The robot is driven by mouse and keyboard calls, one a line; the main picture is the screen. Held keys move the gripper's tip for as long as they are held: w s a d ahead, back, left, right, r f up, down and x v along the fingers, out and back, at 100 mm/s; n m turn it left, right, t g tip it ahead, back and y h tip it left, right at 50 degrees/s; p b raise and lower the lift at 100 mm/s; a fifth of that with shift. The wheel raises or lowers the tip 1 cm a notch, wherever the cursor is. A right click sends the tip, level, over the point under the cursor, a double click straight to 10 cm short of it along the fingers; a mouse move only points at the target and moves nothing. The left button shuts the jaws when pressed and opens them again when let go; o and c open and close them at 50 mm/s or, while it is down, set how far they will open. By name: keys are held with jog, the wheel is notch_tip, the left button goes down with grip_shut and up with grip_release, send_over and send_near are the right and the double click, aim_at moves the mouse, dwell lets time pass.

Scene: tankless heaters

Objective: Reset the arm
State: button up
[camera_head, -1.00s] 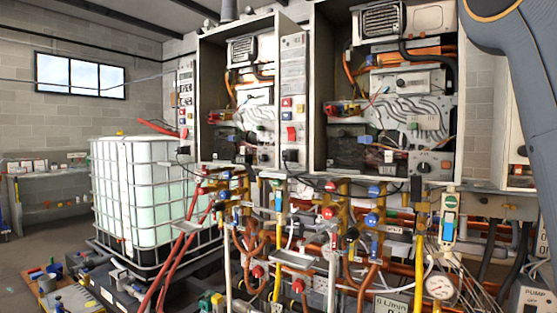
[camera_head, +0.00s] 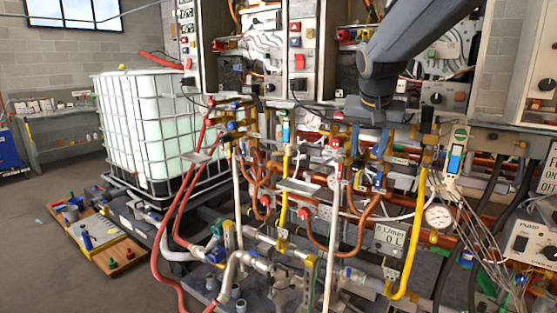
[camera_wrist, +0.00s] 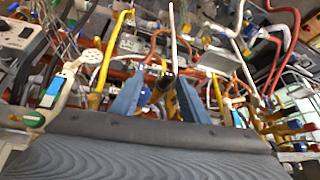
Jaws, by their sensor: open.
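My arm (camera_head: 415,45) reaches in from the upper right of the head view and bends down at the wrist. My gripper (camera_head: 368,150) points downward in front of the pipes and valves under the heaters. Its two blue-grey fingers are apart, and it also shows in the wrist view (camera_wrist: 162,80). I see nothing held between the fingers. A dark round-ended part and a white pipe show behind the gap in the wrist view. I cannot tell whether the fingers touch any pipe.
Open heater cabinets (camera_head: 258,50) stand above dense pipework. A pressure gauge (camera_head: 438,217) and a pump box (camera_head: 530,245) are at the right. A caged white tank (camera_head: 150,130) stands left. Red hoses (camera_head: 172,215) run down in front.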

jog(key=s+a+f+n+g+y, duration=0.1)
jog(key=s+a+f+n+g, duration=0.1)
jog(key=s+f, duration=1)
jog(key=s+a+f+n+g, duration=0.1)
jog(key=s+f+n+g, duration=0.1)
jog(key=s+f, duration=1.1)
jog(key=s+g, duration=0.1)
jog(key=s, duration=0.3)
jog(key=shift+a+g+y, duration=0.3)
jog(key=shift+a+y, duration=0.05)
jog(key=shift+y, duration=0.05)
